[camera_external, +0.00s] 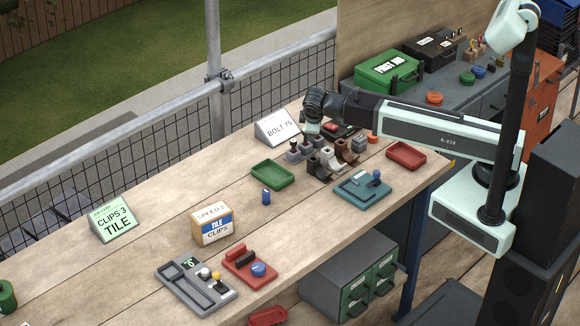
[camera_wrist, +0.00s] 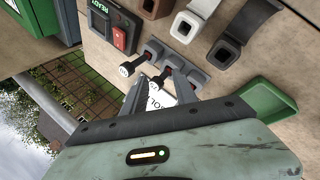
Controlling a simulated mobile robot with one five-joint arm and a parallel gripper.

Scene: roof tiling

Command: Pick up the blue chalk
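A small blue upright piece (camera_external: 266,197), which looks like the blue chalk, stands on the wooden bench just in front of the green tray (camera_external: 272,174) in the external view. I cannot make it out in the wrist view. My gripper (camera_external: 312,124) is above the back of the bench, beside the BOLT 75 sign and over the dark levers, behind and to the right of the blue piece. In the wrist view the fingers of my gripper (camera_wrist: 185,97) stand apart with nothing held between them.
The BOLT 75 sign (camera_external: 279,127) and dark levers (camera_external: 300,150) are near my gripper. Brown and grey holders (camera_external: 322,163), a teal device (camera_external: 363,187) and a red tray (camera_external: 405,156) stand to the right.

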